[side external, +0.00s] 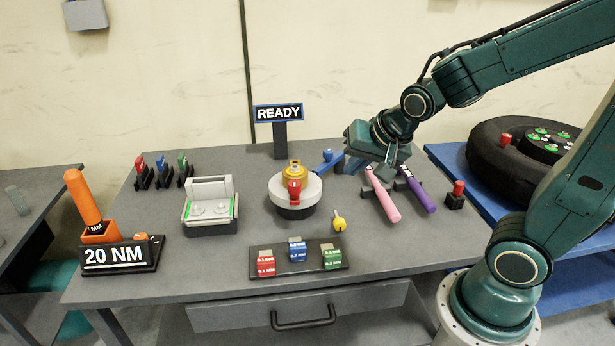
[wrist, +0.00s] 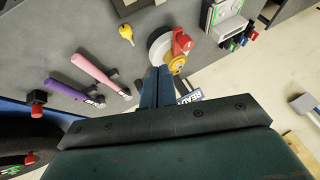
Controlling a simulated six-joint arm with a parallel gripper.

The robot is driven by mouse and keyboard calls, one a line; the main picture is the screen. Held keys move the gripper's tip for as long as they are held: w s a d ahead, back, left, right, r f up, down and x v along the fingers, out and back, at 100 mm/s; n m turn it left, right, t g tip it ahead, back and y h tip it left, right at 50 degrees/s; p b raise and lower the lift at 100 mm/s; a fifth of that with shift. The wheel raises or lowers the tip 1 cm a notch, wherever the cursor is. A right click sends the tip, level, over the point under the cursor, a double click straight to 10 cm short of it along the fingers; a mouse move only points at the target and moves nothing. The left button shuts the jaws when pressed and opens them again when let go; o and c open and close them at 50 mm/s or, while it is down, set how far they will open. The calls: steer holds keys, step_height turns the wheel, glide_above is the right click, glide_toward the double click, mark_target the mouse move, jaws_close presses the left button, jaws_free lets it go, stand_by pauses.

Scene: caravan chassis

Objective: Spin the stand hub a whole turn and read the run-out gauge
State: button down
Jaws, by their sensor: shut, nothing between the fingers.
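The stand hub is a gold hub (side external: 294,171) on a round white disc (side external: 310,194) with a dark base, with a red piece (side external: 294,190) at its front. In the wrist view the gold hub (wrist: 177,64), red piece (wrist: 182,42) and white disc (wrist: 158,42) are just beyond my fingertips. My gripper (side external: 318,171) comes in from the right, its blue fingers shut and empty, the tips close to the hub's right side. The fingers also show together in the wrist view (wrist: 158,70). I cannot tell whether they touch. A sign (side external: 279,113) behind the hub reads "READY"; no gauge dial is discernible.
A yellow knobbed piece (side external: 338,221) lies right of the hub. Pink (side external: 383,196) and purple (side external: 417,190) handled tools lie farther right. A grey fixture (side external: 210,207) is left. A block tray (side external: 298,269) is in front. An orange-handled tool (side external: 84,203) stands at far left.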

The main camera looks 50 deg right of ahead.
mark_target(295, 182)
steer(key=shift+w+d+f+m, duration=0.35)
steer(key=shift+w+f+m, duration=0.15)
steer(key=shift+f+m, duration=0.1)
steer(key=shift+w+d+f+m, duration=0.3)
steer(key=shift+w+f+m, duration=0.2)
steer(key=shift+f, duration=0.05)
steer(key=shift+w+f, duration=0.1)
steer(key=w+f, duration=0.7)
steer(key=w, duration=0.2)
steer(key=shift+w+f, duration=0.15)
steer(key=shift+f, duration=0.25)
steer(key=shift+w+a+m+h, duration=0.35)
steer(key=shift+a+m+h, duration=0.1)
steer(key=shift+m+h, duration=0.3)
stand_by(0.5)
